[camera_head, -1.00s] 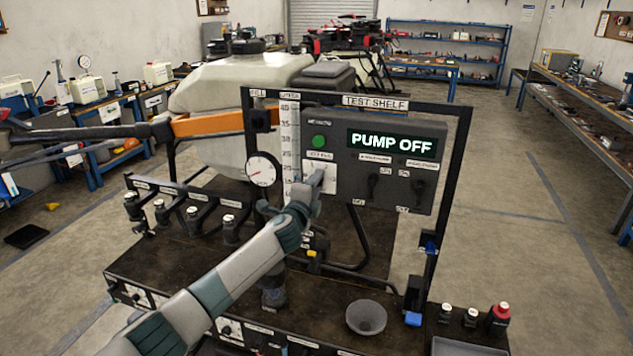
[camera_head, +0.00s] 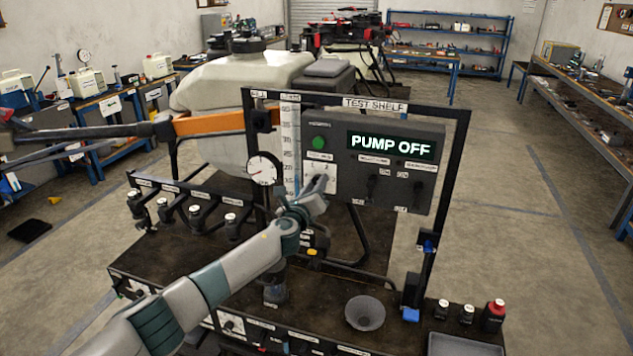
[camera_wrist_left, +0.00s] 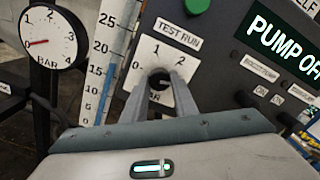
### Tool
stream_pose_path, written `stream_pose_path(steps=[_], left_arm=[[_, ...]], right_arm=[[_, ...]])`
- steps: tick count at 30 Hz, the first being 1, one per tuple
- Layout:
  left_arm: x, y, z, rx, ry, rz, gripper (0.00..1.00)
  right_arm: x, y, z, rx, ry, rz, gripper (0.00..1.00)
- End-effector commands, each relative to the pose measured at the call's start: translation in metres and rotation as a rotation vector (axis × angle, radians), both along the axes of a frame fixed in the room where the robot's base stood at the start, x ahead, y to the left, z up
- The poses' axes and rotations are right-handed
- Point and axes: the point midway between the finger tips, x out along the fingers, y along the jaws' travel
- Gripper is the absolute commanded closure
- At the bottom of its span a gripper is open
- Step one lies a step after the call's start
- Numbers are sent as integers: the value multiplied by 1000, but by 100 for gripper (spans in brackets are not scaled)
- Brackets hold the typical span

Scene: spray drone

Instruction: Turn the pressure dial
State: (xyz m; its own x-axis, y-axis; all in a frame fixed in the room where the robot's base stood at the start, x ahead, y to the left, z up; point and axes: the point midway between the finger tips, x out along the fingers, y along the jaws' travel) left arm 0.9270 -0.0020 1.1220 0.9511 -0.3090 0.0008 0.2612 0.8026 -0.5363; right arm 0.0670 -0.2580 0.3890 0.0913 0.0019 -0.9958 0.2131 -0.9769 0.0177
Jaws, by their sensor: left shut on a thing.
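The pressure dial is a dark knob (camera_wrist_left: 158,77) on a white plate (camera_wrist_left: 163,60) marked 1, 2 and BAR, under the TEST RUN label. My left gripper (camera_wrist_left: 157,84) is shut on the knob, one finger on each side, and partly hides it and the plate's lower part. In the head view the left gripper (camera_head: 318,188) reaches up to the same plate (camera_head: 321,172) on the grey control box (camera_head: 345,195). The display (camera_head: 391,145) reads PUMP OFF. The round gauge (camera_wrist_left: 50,39) has its red needle near 0. My right gripper is not in view.
A green button (camera_head: 318,143) sits above the dial plate, and two dark switches (camera_head: 372,188) sit to its right. A scale strip (camera_head: 290,140) stands left of the box.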

Motion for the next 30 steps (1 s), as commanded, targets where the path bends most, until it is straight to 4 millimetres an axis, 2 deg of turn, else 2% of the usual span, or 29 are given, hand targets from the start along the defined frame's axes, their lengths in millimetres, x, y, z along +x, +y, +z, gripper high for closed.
stream_pose_path(steps=[12,30], left_arm=[[0,0,-2,258,-80,-1,97],[-1,1,-4,306,-96,-2,97]], right_arm=[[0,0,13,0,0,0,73],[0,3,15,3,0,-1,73]])
